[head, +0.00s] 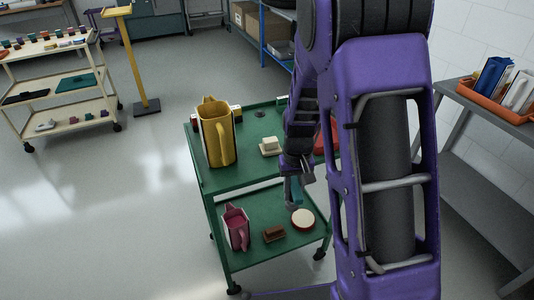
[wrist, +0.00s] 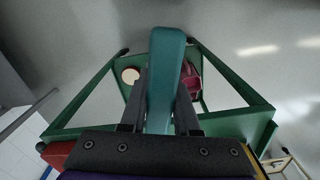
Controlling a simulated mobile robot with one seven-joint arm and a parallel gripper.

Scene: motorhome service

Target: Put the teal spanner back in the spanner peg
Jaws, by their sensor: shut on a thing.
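My gripper (head: 297,174) is shut on the teal spanner (wrist: 165,70). In the wrist view the spanner runs up between the two fingers (wrist: 160,105), its wide end pointing away from me. Much of the spanner is hidden by my gripper and arm. I cannot make out the spanner peg in either view.
A yellow jug (head: 216,135) and a cream block (head: 269,146) stand on the trolley's top. A maroon jug (head: 236,228), brown block (head: 274,233) and round cream-topped thing (head: 302,219) are on its lower shelf. A grey bench (head: 490,190) stands right.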

